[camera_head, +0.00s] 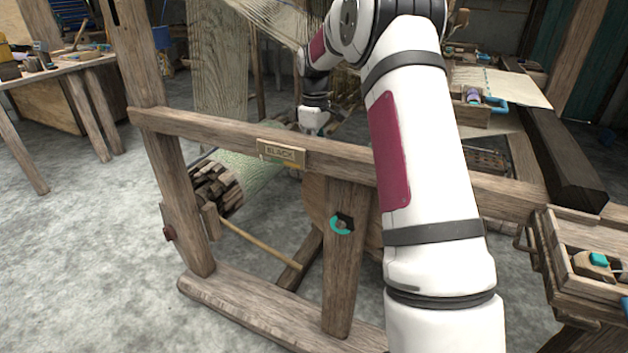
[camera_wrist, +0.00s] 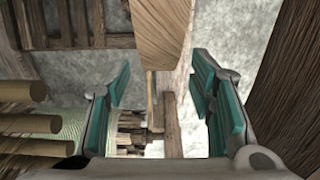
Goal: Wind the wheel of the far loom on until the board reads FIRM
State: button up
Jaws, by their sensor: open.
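The small board (camera_head: 282,153) on the loom's front beam seems to read SLACK. Below it to the left is a wooden wheel-like end (camera_head: 216,188) ringed with blocks, on a roll of pale green cloth (camera_head: 258,172). This blocky end also shows low in the wrist view (camera_wrist: 133,128), beyond the fingers. My gripper (camera_wrist: 162,88) is open, its teal pads apart and nothing held. A pale wooden bar (camera_wrist: 161,32) reaches down toward the gap between them; I cannot tell whether it touches. In the head view, my gripper is behind the front beam, its fingertips partly hidden.
Round wooden rods (camera_wrist: 28,124) lie left in the wrist view. A workbench (camera_head: 60,72) stands left; grey floor between is clear.

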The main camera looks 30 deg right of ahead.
aim_at(315, 176)
notch_tip(315, 176, down, 8)
jog(key=shift+r+b, duration=0.15)
jog(key=shift+b, duration=0.7)
grip_shut()
